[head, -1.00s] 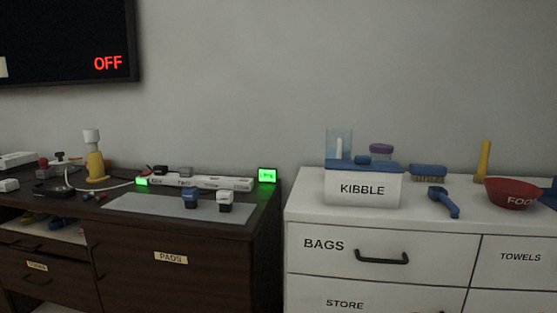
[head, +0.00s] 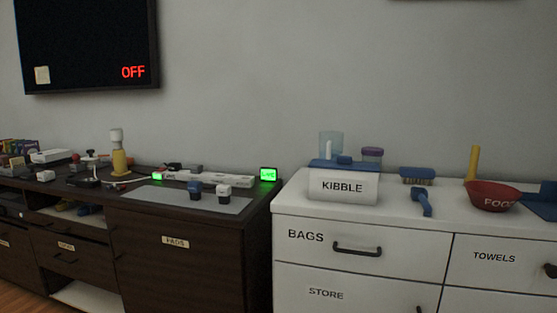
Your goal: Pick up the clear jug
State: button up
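A see-through, pale blue vessel (head: 331,146) that looks like the clear jug stands on the white dresser, near the wall. Its lower part is hidden behind the white KIBBLE box (head: 343,188) with a blue lid. A pale upright piece shows in front of or through it; I cannot tell which. A clear jar with a purple lid (head: 372,154) stands just to its right, also partly behind the box. My gripper is not in view.
The white dresser top (head: 300,204) also holds a blue brush (head: 417,175), a blue scoop (head: 421,202), a red bowl (head: 493,196) and a yellow upright object (head: 474,162). A dark cabinet (head: 190,270) with a power strip (head: 205,179) stands at left.

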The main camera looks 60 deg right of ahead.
aim_at(331, 142)
jog(key=u, duration=0.05)
jog(key=i, duration=2.1)
jog(key=z, duration=2.1)
